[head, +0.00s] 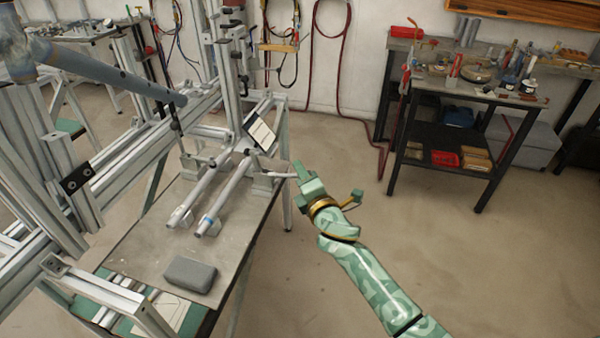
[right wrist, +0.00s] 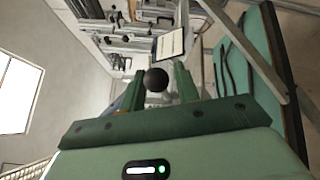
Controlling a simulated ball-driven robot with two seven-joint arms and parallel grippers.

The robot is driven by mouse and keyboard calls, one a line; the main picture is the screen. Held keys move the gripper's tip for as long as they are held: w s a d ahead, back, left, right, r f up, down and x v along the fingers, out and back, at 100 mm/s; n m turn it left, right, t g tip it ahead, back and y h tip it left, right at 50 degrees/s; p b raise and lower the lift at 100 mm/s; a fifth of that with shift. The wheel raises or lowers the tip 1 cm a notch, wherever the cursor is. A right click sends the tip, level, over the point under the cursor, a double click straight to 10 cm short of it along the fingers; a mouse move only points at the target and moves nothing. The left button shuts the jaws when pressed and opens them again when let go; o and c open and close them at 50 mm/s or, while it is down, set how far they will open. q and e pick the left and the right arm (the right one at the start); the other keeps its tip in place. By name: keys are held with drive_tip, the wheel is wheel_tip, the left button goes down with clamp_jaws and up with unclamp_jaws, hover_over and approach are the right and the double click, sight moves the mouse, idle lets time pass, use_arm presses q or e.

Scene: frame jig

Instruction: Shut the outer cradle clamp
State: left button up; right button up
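The outer cradle clamp (head: 264,183) is a pale grey block at the right edge of the bench, beside two grey tubes (head: 222,203). A light lever arm (head: 281,175) runs right from it towards my right gripper (head: 299,172). In the right wrist view, a round black knob (right wrist: 156,79) shows between the two green fingers of my right gripper (right wrist: 160,88). The fingers stand apart, with a gap at the right of the knob; I cannot tell whether the left one touches it. My left gripper is out of view.
The grey bench top (head: 140,243) carries a grey block (head: 190,275) near its front. A tilted panel (head: 260,135) stands behind the clamp. Aluminium frame posts (head: 62,165) fill the left. The floor (head: 480,270) on the right is clear up to the dark tool table (head: 445,90).

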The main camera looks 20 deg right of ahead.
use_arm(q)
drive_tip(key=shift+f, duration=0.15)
use_arm(e)
drive_tip(key=shift+w, duration=0.8)
